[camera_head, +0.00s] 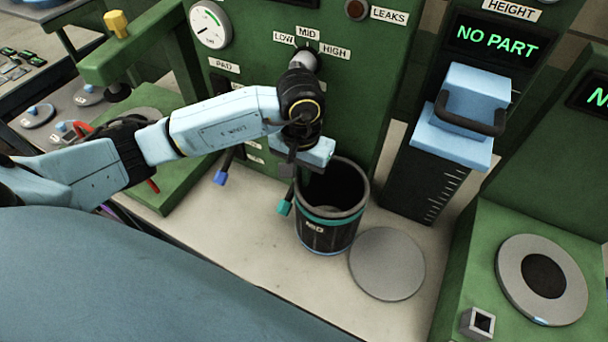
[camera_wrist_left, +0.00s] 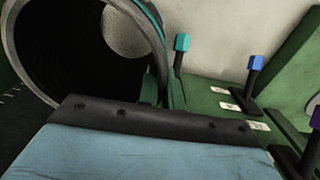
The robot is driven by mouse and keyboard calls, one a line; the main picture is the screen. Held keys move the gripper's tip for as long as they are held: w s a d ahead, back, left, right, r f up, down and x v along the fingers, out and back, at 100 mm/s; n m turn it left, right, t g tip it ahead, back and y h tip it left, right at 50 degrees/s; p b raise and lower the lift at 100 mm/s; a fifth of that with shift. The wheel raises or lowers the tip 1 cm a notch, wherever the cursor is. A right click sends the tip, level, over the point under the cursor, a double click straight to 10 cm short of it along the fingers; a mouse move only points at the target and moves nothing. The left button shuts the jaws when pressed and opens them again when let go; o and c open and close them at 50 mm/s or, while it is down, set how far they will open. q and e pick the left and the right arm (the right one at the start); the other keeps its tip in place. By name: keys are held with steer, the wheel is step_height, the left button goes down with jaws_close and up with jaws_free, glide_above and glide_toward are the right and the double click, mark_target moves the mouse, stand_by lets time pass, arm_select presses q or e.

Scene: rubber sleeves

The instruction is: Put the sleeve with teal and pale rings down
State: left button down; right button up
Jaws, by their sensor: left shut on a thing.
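The black sleeve (camera_head: 330,232) has a teal ring near its upper part, a pale blue ring at its bottom edge and a MID label. It is roughly upright, with its open mouth up. My left gripper (camera_head: 306,170) is shut on the sleeve's rim at its far left side. I cannot tell whether the sleeve's base touches the bench or hangs just above it. In the left wrist view the sleeve's dark inside (camera_wrist_left: 70,50) fills the upper left, with a pale speckled round surface seen through it. My right gripper is not in view.
A flat grey disc (camera_head: 387,264) lies on the pale bench (camera_head: 270,255), just right of the sleeve. A teal-tipped lever (camera_head: 284,207) is close on the sleeve's left, a blue-tipped lever (camera_head: 220,178) farther left. The light-blue handled gauge block (camera_head: 455,135) reads NO PART above.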

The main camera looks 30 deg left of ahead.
arm_select(q)
steer(key=f, duration=0.1)
steer(key=w+f+p, duration=0.1)
steer(key=f, duration=0.1)
steer(key=shift+w+f, duration=0.1)
steer(key=shift+f, duration=0.1)
steer(key=shift+f, duration=0.15)
steer(key=c, duration=1.6)
jaws_free()
steer(key=shift+o, duration=0.2)
